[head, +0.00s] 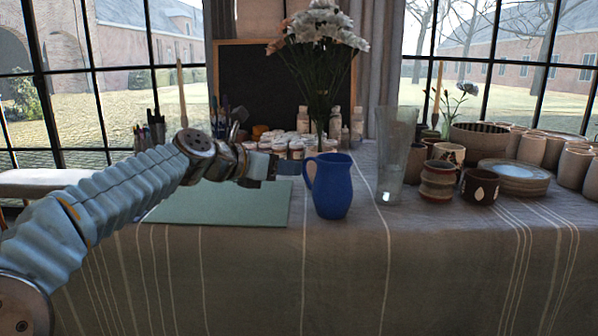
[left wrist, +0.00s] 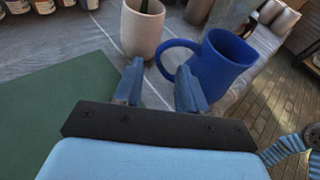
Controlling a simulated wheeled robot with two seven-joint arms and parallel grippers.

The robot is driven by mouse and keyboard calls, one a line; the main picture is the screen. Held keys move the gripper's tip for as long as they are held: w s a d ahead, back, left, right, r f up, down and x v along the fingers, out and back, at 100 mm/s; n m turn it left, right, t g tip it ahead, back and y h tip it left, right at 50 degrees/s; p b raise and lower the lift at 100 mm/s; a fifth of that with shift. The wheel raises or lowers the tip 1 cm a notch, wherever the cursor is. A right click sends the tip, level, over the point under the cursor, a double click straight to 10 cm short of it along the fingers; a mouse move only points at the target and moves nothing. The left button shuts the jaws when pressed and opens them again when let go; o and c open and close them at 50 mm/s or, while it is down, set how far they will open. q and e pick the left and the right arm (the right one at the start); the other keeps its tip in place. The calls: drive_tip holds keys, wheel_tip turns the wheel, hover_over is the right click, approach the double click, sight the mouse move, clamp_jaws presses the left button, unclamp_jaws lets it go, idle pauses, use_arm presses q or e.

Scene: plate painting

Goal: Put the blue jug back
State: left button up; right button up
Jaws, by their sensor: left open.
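The blue jug (head: 331,186) stands upright on the cloth-covered table, just right of the green mat (head: 222,207). Its handle points left, toward my left gripper (head: 290,167). In the left wrist view the jug (left wrist: 222,66) stands ahead and to the right, its handle in front of the fingers. My left gripper (left wrist: 160,88) is open, with its two blue fingers apart and nothing between them. I cannot tell whether a finger touches the handle. My right gripper is in neither view.
A tall clear glass (head: 394,150) stands right of the jug. Bowls, cups and a plate stack (head: 514,178) fill the right side. Behind are a flower vase (head: 320,95) and paint jars (head: 297,148). In the wrist view a pale cup (left wrist: 142,30) stands behind the fingers. The table's front strip is clear.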

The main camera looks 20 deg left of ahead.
use_arm(q)
drive_tip(key=v, duration=0.5)
drive_tip(key=shift+s+a+r, duration=0.1)
drive_tip(key=shift+s+a, duration=0.05)
drive_tip(key=shift+s, duration=0.15)
